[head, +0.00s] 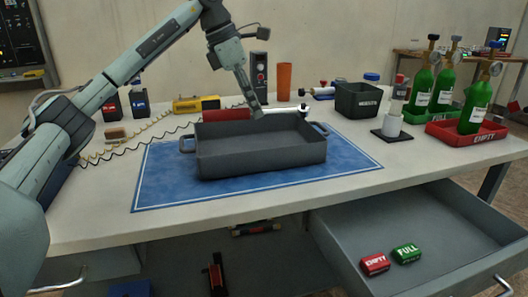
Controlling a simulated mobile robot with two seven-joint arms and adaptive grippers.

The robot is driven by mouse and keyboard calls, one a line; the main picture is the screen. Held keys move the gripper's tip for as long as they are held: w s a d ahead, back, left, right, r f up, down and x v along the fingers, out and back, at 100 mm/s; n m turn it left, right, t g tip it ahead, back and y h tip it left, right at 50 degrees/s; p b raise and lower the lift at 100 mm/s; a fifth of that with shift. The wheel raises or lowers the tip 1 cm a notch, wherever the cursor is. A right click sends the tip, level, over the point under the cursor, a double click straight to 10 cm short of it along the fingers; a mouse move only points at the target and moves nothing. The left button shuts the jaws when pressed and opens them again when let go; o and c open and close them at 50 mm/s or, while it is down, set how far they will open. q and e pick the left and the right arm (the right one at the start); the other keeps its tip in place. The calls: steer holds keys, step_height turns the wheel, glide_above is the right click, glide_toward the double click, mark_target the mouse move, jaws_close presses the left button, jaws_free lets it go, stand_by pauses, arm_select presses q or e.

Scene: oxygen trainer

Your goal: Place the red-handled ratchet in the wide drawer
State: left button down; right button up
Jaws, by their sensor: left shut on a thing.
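The ratchet has a red handle (225,115) on its left and a silver shaft with its head (300,109) on its right. It lies level just behind and above the back rim of the grey tray (262,157). My left gripper (257,113) comes down from above and is shut on the ratchet's middle; the tray's rim hides its lower part. The wide drawer (450,210) is pulled open at the lower right, below the table top. A red EMPTY tag (374,264) and a green FULL tag (406,253) lie inside it. My right gripper is not in view.
The grey tray stands on a blue mat (160,185). A black bin (358,100), an orange cup (284,80) and green bottles (423,90) in trays stand behind and right. The drawer floor is mostly clear. The table's front edge lies between tray and drawer.

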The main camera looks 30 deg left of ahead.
mark_target(250, 117)
arm_select(q)
steer(key=shift+s+r, duration=0.15)
steer(key=shift+s, duration=0.05)
steer(key=shift+f, duration=0.3)
step_height(250, 117, down, 4)
steer(key=shift+r, duration=0.1)
steer(key=shift+f, duration=0.35)
step_height(250, 117, down, 4)
steer(key=shift+f, duration=0.3)
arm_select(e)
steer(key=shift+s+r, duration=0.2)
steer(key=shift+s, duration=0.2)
arm_select(q)
steer(key=c, duration=1.5)
jaws_free()
steer(key=shift+f, duration=0.1)
